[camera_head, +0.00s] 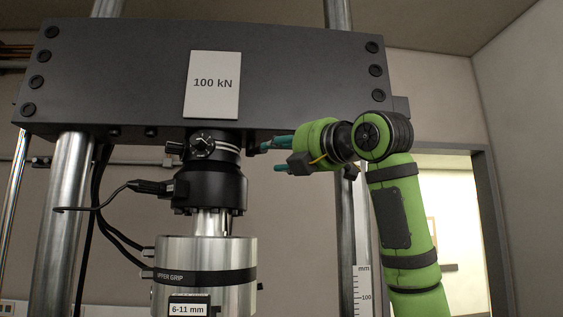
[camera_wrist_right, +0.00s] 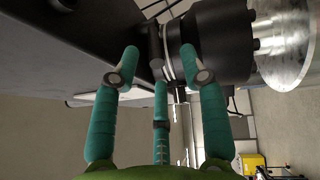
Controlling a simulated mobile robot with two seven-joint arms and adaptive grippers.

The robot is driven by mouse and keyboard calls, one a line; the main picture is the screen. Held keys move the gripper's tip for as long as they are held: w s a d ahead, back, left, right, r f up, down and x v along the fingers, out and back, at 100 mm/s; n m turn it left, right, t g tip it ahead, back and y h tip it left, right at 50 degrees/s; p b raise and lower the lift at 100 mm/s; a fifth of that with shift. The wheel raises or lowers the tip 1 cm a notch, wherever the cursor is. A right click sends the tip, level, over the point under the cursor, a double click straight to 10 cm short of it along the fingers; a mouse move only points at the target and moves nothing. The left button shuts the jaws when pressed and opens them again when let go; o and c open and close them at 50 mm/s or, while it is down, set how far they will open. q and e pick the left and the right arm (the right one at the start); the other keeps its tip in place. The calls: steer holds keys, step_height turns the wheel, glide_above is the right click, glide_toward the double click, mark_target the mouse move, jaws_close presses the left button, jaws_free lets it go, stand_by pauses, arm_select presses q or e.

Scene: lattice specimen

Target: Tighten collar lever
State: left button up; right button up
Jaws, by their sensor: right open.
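The collar (camera_head: 228,149), a dark ring with pale bands, sits under the crosshead and above a black cylindrical block. A dark lever with a round pivot (camera_head: 203,146) lies across its front and sticks out to the left. My right gripper (camera_head: 272,156) is open and empty, to the right of the collar and apart from it, fingers pointing left. In the right wrist view, the three green fingers of the gripper (camera_wrist_right: 160,62) are spread. The banded collar (camera_wrist_right: 173,52) and a short dark rounded piece beside it show beyond and between the fingertips. My left gripper is not in view.
The dark crosshead (camera_head: 300,75) with a 100 kN plate (camera_head: 214,84) spans above the gripper. A steel column (camera_head: 64,215) stands at left. The upper grip (camera_head: 200,262) hangs below. Black cables (camera_head: 115,225) run at left. Open air lies between gripper and collar.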

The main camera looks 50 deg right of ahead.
mark_target(262, 151)
steer(key=w+p, duration=0.1)
steer(key=w+r+p, duration=0.1)
steer(key=w, duration=0.1)
steer(key=w+p, duration=0.1)
steer(key=w, duration=0.1)
steer(key=shift+a+r+p, duration=0.15)
steer(key=shift+r+p, duration=0.15)
steer(key=shift+r, duration=0.05)
steer(key=shift+w+f, duration=0.15)
steer(key=shift+w, duration=0.25)
steer(key=shift+s, duration=0.15)
steer(key=c, duration=0.3)
jaws_close()
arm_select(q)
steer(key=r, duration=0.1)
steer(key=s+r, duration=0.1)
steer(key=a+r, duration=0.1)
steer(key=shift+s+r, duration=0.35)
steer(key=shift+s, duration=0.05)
